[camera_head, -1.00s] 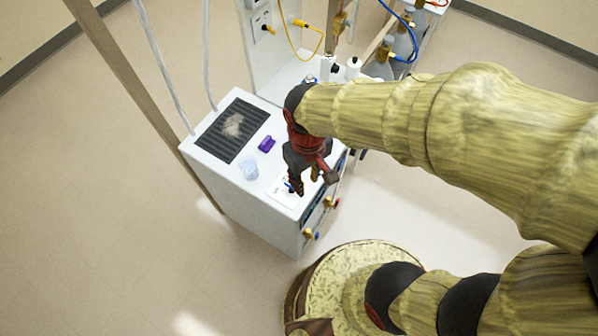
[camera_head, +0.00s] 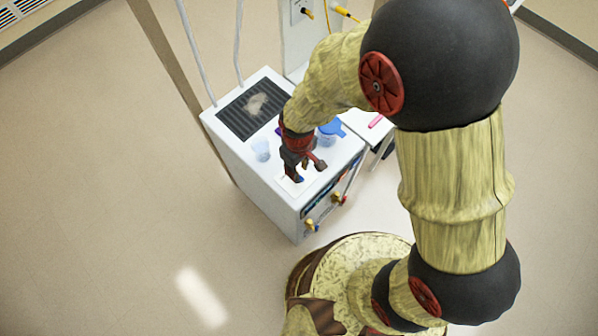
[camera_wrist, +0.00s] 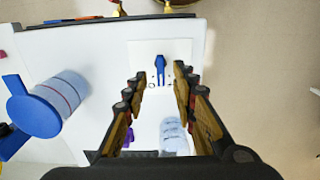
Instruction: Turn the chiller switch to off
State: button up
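The chiller (camera_head: 270,195) is a white box with a dark vent grille on top. Its switch (camera_wrist: 160,68) is a blue lever on a white plate (camera_wrist: 180,52), at the top centre of the wrist view, pointing roughly up-down in that picture. My gripper (camera_wrist: 160,76) is open, its two fingers apart with the switch seen between and just beyond the tips. I cannot tell whether they touch it. In the head view my gripper (camera_head: 298,176) points down over the chiller's front corner and largely hides the plate.
A clear cup (camera_head: 261,150) and a blue-lidded container (camera_head: 330,132) stand on the chiller top beside my gripper. A purple item (camera_wrist: 129,138) lies near, mostly hidden. Brass valves (camera_head: 310,225) stick out of the front. The floor to the left is clear.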

jog(key=shift+f, duration=1.55)
jog(key=shift+c, duration=0.7)
grip_shut()
